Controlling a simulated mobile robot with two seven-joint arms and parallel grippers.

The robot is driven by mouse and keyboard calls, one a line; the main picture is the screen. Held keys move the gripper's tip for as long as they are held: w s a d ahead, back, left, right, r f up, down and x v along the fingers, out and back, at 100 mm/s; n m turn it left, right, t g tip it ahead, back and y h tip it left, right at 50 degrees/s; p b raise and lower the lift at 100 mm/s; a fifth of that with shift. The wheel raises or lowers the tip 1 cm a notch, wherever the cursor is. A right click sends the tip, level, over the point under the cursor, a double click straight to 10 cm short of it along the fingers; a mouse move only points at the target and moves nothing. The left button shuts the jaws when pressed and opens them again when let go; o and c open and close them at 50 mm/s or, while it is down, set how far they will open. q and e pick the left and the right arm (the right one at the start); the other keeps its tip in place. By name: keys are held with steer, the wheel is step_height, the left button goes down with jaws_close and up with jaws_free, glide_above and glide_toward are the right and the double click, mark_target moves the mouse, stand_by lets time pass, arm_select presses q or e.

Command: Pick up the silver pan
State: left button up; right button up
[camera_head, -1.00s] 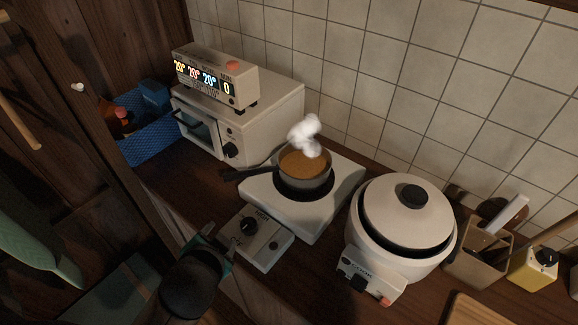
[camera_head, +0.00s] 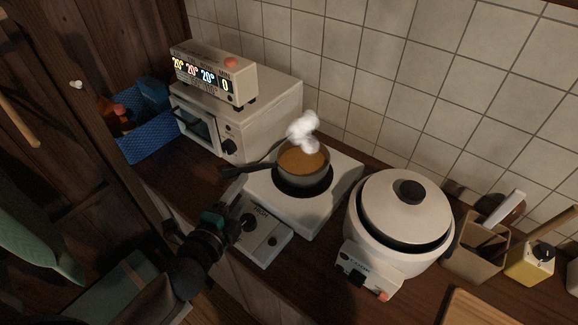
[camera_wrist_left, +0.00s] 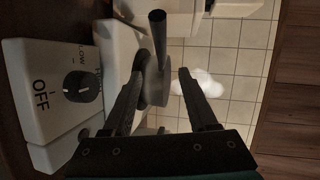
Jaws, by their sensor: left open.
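The silver pan (camera_head: 318,178) sits on the white hot plate, with brown contents and a dark handle pointing left. In the left wrist view the pan (camera_wrist_left: 156,88) shows beyond and between my fingers, its dark handle (camera_wrist_left: 157,32) pointing up the picture. My left gripper (camera_head: 238,192) is just in front of the handle, low and left of the pan. In the left wrist view my left gripper (camera_wrist_left: 161,72) is open, with nothing visibly held. My right gripper is not in view.
The hot plate (camera_head: 340,178) has a front control box with a knob (camera_wrist_left: 84,87). A white toaster oven (camera_head: 265,115) stands behind left. A rice cooker (camera_head: 400,225) stands close on the right. White steam (camera_head: 303,130) rises above the pan. A blue basket (camera_head: 150,142) is far left.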

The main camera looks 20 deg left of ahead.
mark_target(262, 164)
arm_select(q)
steer(key=x, duration=0.7)
steer(key=shift+w, duration=0.25)
steer(key=shift+x, duration=2.7)
steer(key=shift+d+r, duration=0.1)
steer(key=shift+r, duration=0.1)
jaws_close()
